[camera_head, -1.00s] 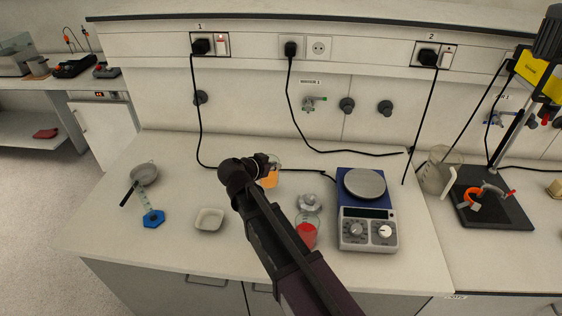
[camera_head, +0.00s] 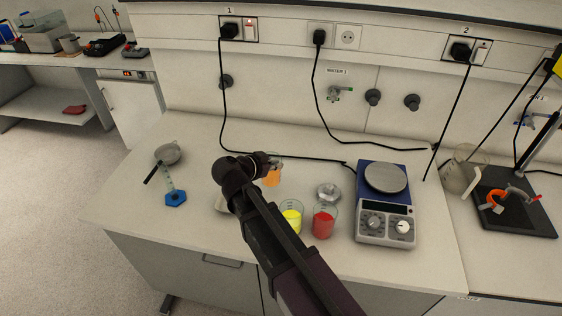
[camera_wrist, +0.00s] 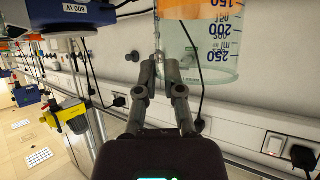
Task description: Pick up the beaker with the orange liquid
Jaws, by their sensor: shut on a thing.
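The beaker with orange liquid (camera_head: 271,179) is at my gripper above the middle of the bench in the head view. In the wrist view its clear graduated glass (camera_wrist: 222,62) fills the upper middle, with the orange liquid (camera_wrist: 205,8) at the top edge and the markings upside down. My gripper (camera_wrist: 165,64) is shut on the beaker, its two fingers close together at the glass. In the head view my gripper (camera_head: 268,162) is partly hidden by its own wrist. The gap between the beaker's base and the bench is hard to judge.
Beakers with yellow liquid (camera_head: 291,220) and red liquid (camera_head: 323,222) stand near my arm, beside a small metal object (camera_head: 328,192). A hotplate stirrer (camera_head: 386,222) stands right. A white dish (camera_head: 219,205) is partly hidden.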

